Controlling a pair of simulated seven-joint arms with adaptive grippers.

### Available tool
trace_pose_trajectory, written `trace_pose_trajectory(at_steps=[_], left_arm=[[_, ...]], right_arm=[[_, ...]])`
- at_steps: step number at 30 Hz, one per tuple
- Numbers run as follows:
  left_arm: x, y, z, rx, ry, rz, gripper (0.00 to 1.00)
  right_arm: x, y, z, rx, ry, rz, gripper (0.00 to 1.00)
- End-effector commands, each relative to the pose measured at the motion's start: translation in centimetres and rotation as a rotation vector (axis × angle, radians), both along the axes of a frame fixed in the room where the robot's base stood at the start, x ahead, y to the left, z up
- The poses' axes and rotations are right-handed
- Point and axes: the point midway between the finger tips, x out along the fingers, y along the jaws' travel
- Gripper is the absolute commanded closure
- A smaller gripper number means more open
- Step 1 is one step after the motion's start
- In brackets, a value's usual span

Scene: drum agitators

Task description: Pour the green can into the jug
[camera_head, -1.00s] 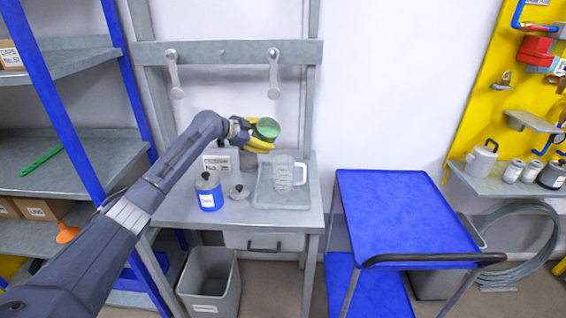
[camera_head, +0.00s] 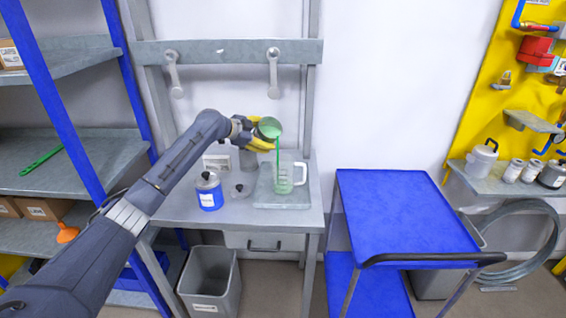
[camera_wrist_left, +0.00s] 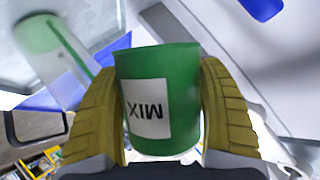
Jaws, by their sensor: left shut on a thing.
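My left gripper (camera_head: 262,140) is shut on the green can (camera_head: 270,127), which is tilted with its open top toward the jug. In the left wrist view the can (camera_wrist_left: 160,98) sits between the yellow fingers (camera_wrist_left: 160,110) and shows a white label reading MIX. A thin green stream (camera_head: 277,155) runs from the can's lip down into the clear jug (camera_head: 298,176). The jug stands upright on a grey tray (camera_head: 262,200), with green in its bottom. The jug also shows at the upper left of the left wrist view (camera_wrist_left: 60,75). My right gripper is not in view.
A sign (camera_head: 216,163) stands behind. A blue cart (camera_head: 400,210) with a clear top is at right. A grey bin (camera_head: 211,285) is below.

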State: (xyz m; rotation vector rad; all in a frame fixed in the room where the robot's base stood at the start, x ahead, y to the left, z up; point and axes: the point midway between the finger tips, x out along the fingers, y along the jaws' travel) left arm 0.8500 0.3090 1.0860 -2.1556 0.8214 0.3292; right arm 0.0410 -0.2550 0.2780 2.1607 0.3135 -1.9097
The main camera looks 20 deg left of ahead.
Motion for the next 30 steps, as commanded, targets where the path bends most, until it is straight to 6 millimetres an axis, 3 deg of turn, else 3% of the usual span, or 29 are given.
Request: trace_pose_trajectory(at_steps=[30], left_arm=[[0.0, -0.09, -0.01, 0.051, -0.034, 0.0, 0.75]], right_arm=[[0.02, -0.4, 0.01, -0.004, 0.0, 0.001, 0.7]])
